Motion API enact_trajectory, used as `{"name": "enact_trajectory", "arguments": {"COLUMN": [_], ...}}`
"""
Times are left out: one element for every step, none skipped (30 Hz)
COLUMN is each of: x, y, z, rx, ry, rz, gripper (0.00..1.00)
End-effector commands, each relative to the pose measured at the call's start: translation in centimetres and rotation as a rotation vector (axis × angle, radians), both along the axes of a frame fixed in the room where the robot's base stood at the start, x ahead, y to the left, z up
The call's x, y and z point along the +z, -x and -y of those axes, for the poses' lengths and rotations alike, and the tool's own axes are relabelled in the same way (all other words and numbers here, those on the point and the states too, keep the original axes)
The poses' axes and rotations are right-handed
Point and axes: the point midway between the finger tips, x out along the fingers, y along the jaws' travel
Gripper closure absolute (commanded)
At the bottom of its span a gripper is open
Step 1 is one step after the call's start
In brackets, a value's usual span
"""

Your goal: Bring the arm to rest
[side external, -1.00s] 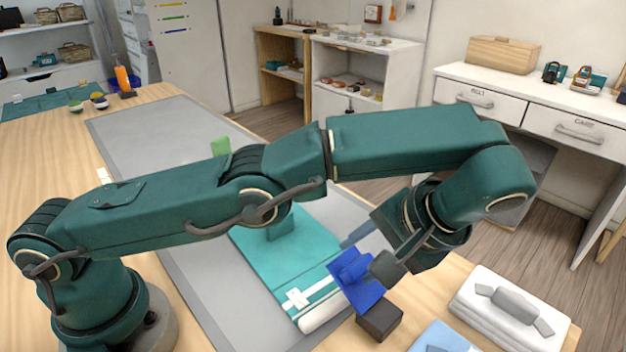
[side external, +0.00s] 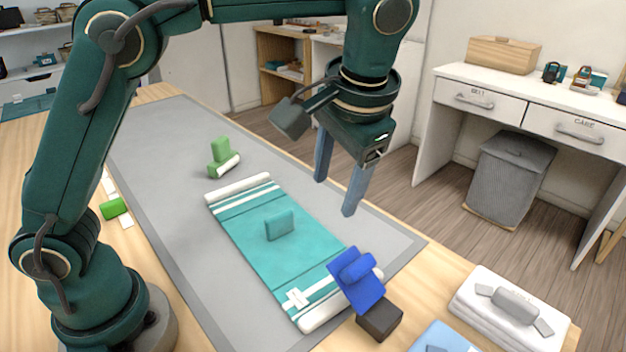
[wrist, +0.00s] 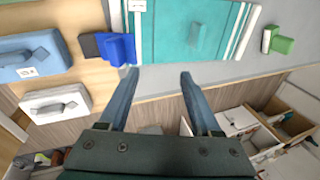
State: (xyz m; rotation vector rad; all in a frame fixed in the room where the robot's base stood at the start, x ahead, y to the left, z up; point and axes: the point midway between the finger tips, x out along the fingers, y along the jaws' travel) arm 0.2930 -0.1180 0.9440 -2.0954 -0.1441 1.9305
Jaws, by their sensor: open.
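My gripper (side external: 336,190) hangs in the air over the far edge of the grey mat (side external: 150,150), with its two blue-grey fingers pointing down. In the wrist view its fingers (wrist: 157,73) are spread apart with nothing between them. A teal cloth (side external: 245,238) with white stripes and white rolled ends lies flat on the mat, below and to the left of the gripper. A teal block handle (side external: 280,225) stands on its middle. The gripper is apart from the cloth and from everything else.
A blue clip piece (side external: 357,280) on a dark block (side external: 380,319) is at the cloth's near end. A green piece (side external: 220,157) stands at its far end, another green block (side external: 113,207) at left. Folded white cloth (side external: 510,310) and light-blue cloth (side external: 445,338) lie at front right.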

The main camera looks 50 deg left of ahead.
Motion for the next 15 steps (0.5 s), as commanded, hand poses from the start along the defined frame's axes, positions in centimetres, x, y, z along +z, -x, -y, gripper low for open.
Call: {"name": "enact_trajectory", "arguments": {"x": [0.9,1.1,1.5,1.8,2.0,2.3,2.4,2.5,2.6,2.7,2.7,2.6,2.5,2.4,2.2], "y": [0.6,1.0,1.5,1.9,2.3,2.9,3.4,3.9,4.6,5.1,5.6,6.4,6.9,7.5,8.2], "z": [-0.9,-1.4,-2.0,-2.4,-2.8,-3.3,-3.7,-4.1,-4.5,-4.8,-5.1,-5.5,-5.8,-6.0,-6.3], "rx": [0.004,0.003,0.001,0.000,0.000,0.000,0.001,0.000,0.003,0.004,0.004,0.009,0.009,0.013,0.016], "ry": [0.026,0.041,0.062,0.075,0.089,0.108,0.120,0.133,0.151,0.163,0.175,0.190,0.200,0.211,0.224], "rz": [0.019,0.027,0.040,0.050,0.062,0.077,0.089,0.101,0.118,0.133,0.146,0.165,0.179,0.195,0.216], "gripper": [0.35,0.35,0.35,0.35,0.35,0.35,0.35,0.35,0.35,0.35,0.35,0.35,0.35,0.35,0.35]}}
